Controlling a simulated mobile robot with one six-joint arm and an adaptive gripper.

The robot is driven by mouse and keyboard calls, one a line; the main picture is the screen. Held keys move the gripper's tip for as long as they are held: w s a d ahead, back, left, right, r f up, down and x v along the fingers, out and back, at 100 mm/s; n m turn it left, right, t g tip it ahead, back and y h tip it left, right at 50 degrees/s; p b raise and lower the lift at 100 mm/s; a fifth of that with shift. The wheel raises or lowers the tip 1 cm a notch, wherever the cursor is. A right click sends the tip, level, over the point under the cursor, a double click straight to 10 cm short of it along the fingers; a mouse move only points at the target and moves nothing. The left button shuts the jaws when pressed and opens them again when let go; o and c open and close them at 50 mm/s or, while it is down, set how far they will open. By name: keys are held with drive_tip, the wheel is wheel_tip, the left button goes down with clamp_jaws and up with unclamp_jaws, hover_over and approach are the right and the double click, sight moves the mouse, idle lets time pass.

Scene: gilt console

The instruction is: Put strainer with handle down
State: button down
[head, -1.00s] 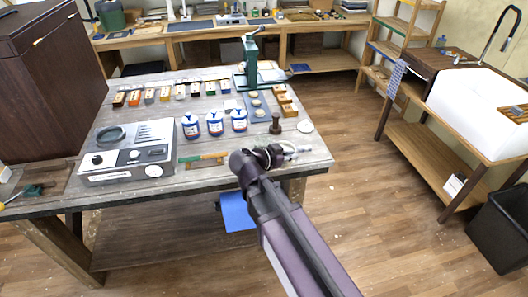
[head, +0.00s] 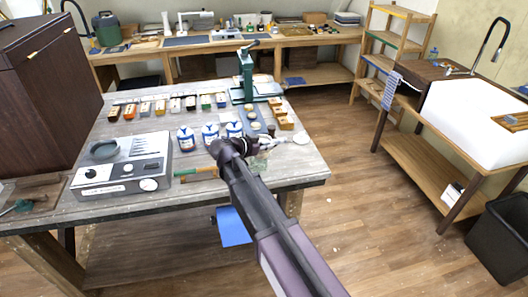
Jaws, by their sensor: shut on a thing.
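My gripper (head: 265,143) is over the right front part of the grey worktable (head: 222,188), past the dark end of my arm. Its fingers are small in the view and closed. A pale, partly see-through shape (head: 259,163) shows just below the gripper and looks like part of the strainer with handle. My arm hides most of it, and its handle cannot be made out. I cannot tell whether it touches the tabletop.
Several blue-and-white jars (head: 210,134) stand left of the gripper. A green press (head: 247,75) stands behind. A grey device (head: 122,165) sits at left. The table's front right corner is bare.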

drive_tip(key=shift+w+a, duration=0.25)
drive_tip(key=shift+w, duration=0.15)
drive_tip(key=shift+w+a+f, duration=0.1)
drive_tip(key=shift+w+a, duration=0.2)
drive_tip(key=shift+w, duration=0.25)
wheel_tip(320, 180, down, 4)
drive_tip(key=b, duration=0.3)
drive_tip(key=shift+r+b, duration=0.2)
drive_tip(key=shift+b, duration=0.15)
drive_tip(key=shift+f+b, duration=0.3)
drive_tip(key=c, duration=0.8)
unclamp_jaws()
drive_tip(key=shift+o, duration=0.2)
drive_tip(key=shift+r, duration=0.25)
